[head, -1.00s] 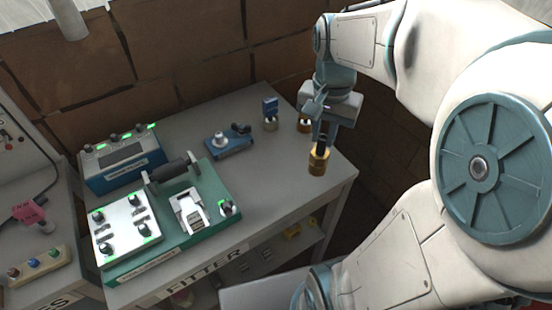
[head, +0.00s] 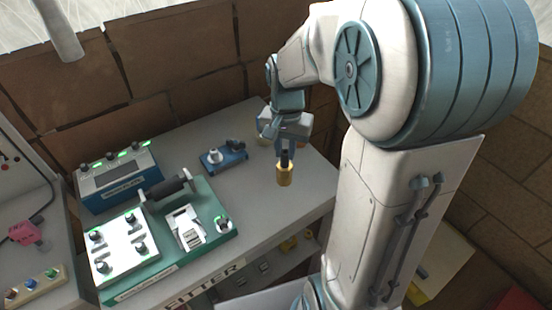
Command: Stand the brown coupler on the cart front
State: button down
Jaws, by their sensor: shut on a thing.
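My gripper (head: 284,156) points down above the right part of the grey bench (head: 262,221). It is shut on the dark upper part of a small gold-brown coupler (head: 284,176), which hangs upright. The coupler looks clear of the bench top, but the gap is hard to judge. I cannot tell for sure which surface is the cart front.
A green fixture (head: 222,202) with a dark handle and white panel stands on the bench. A blue box (head: 122,187) with green lights is behind it. A small blue block (head: 224,158) is left of my gripper. A pale round part (head: 262,140) is partly hidden behind the gripper.

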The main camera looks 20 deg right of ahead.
aim_at(285, 167)
jog(key=shift+w+a+f, duration=0.5)
jog(key=shift+a+f, duration=0.05)
jog(key=shift+a, duration=0.25)
jog(key=shift+f+p, duration=0.35)
jog(key=shift+f, duration=1.7)
jog(key=shift+f, duration=0.25)
jog(key=c, duration=1.3)
grip_release()
jog(key=shift+r, duration=0.1)
